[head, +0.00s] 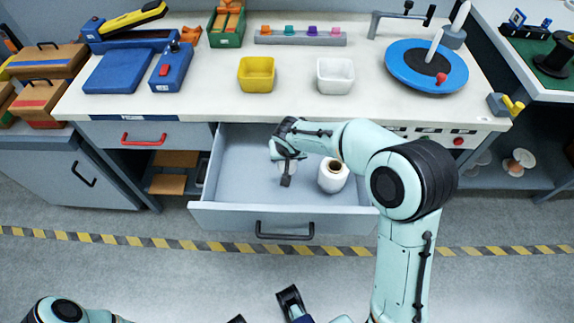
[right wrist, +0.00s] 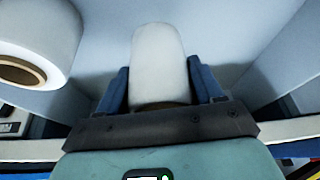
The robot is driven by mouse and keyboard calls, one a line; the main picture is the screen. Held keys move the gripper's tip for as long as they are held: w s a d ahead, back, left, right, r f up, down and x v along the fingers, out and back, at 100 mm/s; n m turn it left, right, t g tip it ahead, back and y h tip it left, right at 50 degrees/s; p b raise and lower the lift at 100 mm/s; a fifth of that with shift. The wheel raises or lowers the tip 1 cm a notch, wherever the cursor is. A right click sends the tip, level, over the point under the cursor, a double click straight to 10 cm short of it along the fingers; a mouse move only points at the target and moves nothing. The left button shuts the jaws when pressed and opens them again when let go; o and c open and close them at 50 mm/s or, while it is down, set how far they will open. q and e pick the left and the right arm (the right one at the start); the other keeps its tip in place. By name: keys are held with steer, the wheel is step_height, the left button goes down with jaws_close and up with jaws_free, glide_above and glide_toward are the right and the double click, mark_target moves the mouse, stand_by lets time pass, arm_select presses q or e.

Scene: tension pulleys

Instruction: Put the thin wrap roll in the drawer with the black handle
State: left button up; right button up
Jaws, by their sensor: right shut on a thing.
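The drawer with the black handle (head: 285,231) is pulled open under the table. My right gripper (head: 286,174) reaches down inside it, left of a thick white roll (head: 333,176) that stands upright on the drawer floor. In the right wrist view, the blue fingers of my right gripper (right wrist: 160,80) are shut on the thin wrap roll (right wrist: 158,58), one on each side. The thick roll shows apart from it at the left (right wrist: 35,42). In the head view the gripper mostly hides the thin roll; whether it touches the drawer floor I cannot tell. Dark parts of my left gripper (head: 290,300) show at the bottom edge, cut off.
A closed drawer with a red handle (head: 143,139) is to the left. On the table above stand a yellow bin (head: 256,74), a white bin (head: 335,76) and a blue turntable (head: 405,70).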

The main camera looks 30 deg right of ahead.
steer(key=shift+f+b, duration=0.35)
steer(key=shift+f, duration=1.8)
steer(key=shift+f, duration=0.2)
steer(key=o, duration=1.1)
steer(key=shift+s+r, duration=0.1)
steer(key=shift+r, duration=0.45)
steer(key=p+v, duration=0.1)
steer(key=v, duration=1)
steer(key=shift+s+a+r+p, duration=0.1)
steer(key=shift+s+p, duration=0.1)
steer(key=shift+p, duration=0.1)
